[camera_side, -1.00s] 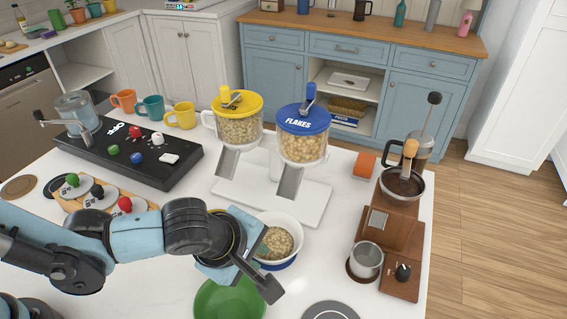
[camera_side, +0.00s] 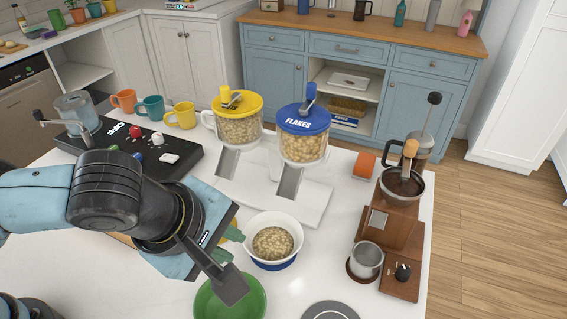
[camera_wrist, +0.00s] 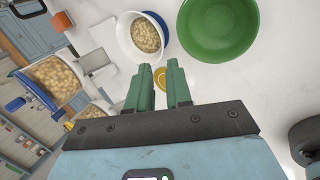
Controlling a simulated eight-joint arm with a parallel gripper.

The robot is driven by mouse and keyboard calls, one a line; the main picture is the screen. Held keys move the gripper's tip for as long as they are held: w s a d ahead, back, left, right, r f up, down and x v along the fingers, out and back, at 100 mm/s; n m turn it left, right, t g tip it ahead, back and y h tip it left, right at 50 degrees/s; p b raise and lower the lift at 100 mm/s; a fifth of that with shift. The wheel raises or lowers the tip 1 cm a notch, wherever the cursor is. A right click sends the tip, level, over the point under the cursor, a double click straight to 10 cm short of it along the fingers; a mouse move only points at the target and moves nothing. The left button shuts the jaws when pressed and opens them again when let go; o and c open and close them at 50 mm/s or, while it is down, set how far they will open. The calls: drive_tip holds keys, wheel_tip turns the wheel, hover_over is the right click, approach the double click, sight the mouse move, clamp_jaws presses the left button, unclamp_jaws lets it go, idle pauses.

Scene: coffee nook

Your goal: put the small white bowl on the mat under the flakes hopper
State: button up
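The small white bowl (camera_side: 287,226) stands upright on the blue round mat (camera_side: 272,266), with flakes inside it. It also shows in the wrist view (camera_wrist: 124,38), with a blue mat edge (camera_wrist: 165,28) beyond its rim. The flakes hopper (camera_side: 303,143) has a blue lid, and its chute (camera_side: 289,183) ends behind and above the bowl, slightly right. My gripper (camera_side: 229,245) is just left of the bowl. In the wrist view its green fingers (camera_wrist: 160,76) are apart, with nothing held between them and clear of the bowl.
A green bowl (camera_side: 230,302) sits in front, beneath my gripper. A yellow mat (camera_wrist: 119,82) is partly hidden. The yellow-lidded hopper (camera_side: 237,127) stands left of the flakes one. A wooden grinder (camera_side: 391,228) stands at right; the counter between is mostly clear.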

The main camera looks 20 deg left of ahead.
drive_tip(key=w+a+m+t, duration=0.1)
drive_tip(key=w+a+m, duration=0.1)
drive_tip(key=a+m, duration=0.6)
drive_tip(key=w+a+r+m+y, duration=0.1)
drive_tip(key=a+m, duration=0.6)
drive_tip(key=a, duration=1)
drive_tip(key=shift+w+r+m+t, duration=0.2)
drive_tip(key=shift+w+m+t, duration=0.2)
drive_tip(key=shift+w, duration=0.4)
